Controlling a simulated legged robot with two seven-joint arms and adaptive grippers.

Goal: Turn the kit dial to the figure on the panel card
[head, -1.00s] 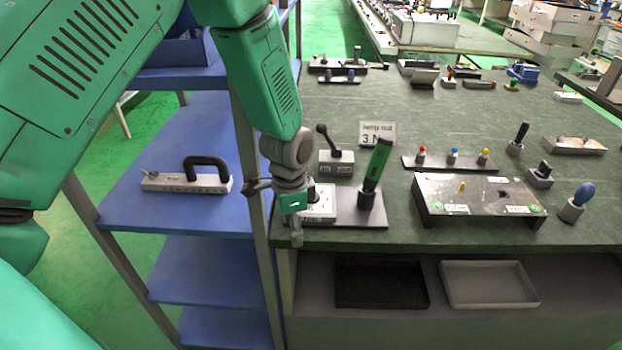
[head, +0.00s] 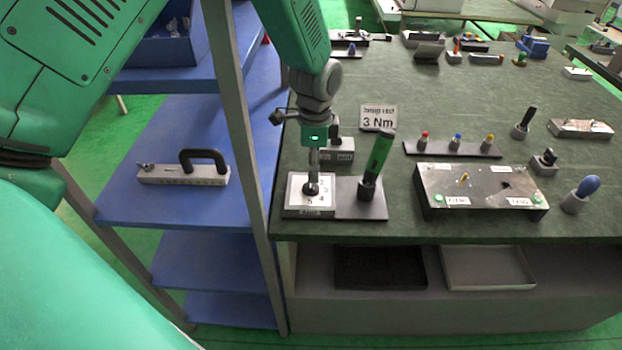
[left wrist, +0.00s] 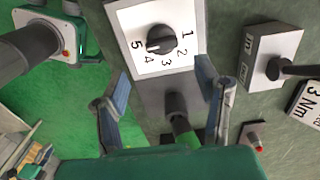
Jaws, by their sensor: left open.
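The kit dial is a black knob (head: 311,188) on a white plate numbered 1 to 5, at the bench's front left. In the left wrist view the knob (left wrist: 162,39) has a pale mark at its lower left, near the 5 and 4. The panel card (head: 378,117) behind it reads "3 Nm"; its edge (left wrist: 303,103) shows in the wrist view. My left gripper (head: 313,170) is above the dial, pointing down. In the wrist view its fingers (left wrist: 162,84) are apart and empty, with the knob beyond their tips. My right gripper is out of view.
A green-handled tool (head: 376,160) stands upright on the dark base right of the dial. A grey box with a lever (head: 340,150) is just behind. A blue shelf (head: 130,190) and its post are at left. A dark fixture block (head: 480,185) lies right.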

